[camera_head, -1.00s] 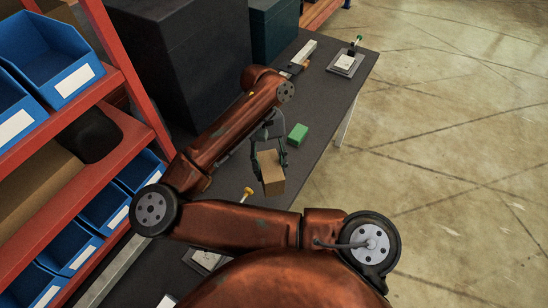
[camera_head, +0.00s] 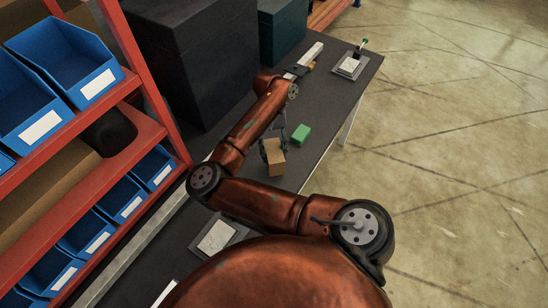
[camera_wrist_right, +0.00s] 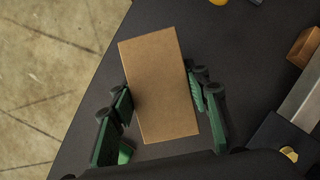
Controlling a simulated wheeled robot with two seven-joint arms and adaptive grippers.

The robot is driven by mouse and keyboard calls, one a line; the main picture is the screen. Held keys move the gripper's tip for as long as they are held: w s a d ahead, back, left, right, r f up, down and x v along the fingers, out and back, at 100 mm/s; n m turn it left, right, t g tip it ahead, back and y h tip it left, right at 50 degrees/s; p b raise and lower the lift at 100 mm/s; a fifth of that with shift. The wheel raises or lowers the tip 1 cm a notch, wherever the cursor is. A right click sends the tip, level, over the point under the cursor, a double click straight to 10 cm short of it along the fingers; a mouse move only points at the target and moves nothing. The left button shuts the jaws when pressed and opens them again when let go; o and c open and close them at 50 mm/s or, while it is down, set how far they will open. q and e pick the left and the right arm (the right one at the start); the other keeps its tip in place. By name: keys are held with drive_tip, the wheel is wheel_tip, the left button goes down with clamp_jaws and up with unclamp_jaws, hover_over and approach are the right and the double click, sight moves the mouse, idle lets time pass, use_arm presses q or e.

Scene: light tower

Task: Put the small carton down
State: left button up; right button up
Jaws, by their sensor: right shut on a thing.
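In the right wrist view the carton (camera_wrist_right: 158,82) fills the space between the green-black fingers of the gripper (camera_wrist_right: 162,92), one on each long side. I cannot tell whether its underside touches the table. My left gripper is not in view.
The dark table (camera_head: 323,100) has free room right of the green block. Large dark boxes (camera_head: 195,60) stand along its back. A red shelf with blue bins (camera_head: 115,200) is at left. A small device (camera_head: 350,67) stands at the far end.

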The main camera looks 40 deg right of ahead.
drive_tip(key=shift+w+d+f, duration=0.15)
drive_tip(key=shift+f, duration=1.55)
drive_tip(key=shift+f, duration=0.2)
drive_tip(key=o, duration=1.2)
drive_tip(key=shift+o, duration=0.2)
drive_tip(key=shift+r, duration=0.1)
drive_tip(key=v, duration=1.2)
drive_tip(key=shift+r, duration=0.1)
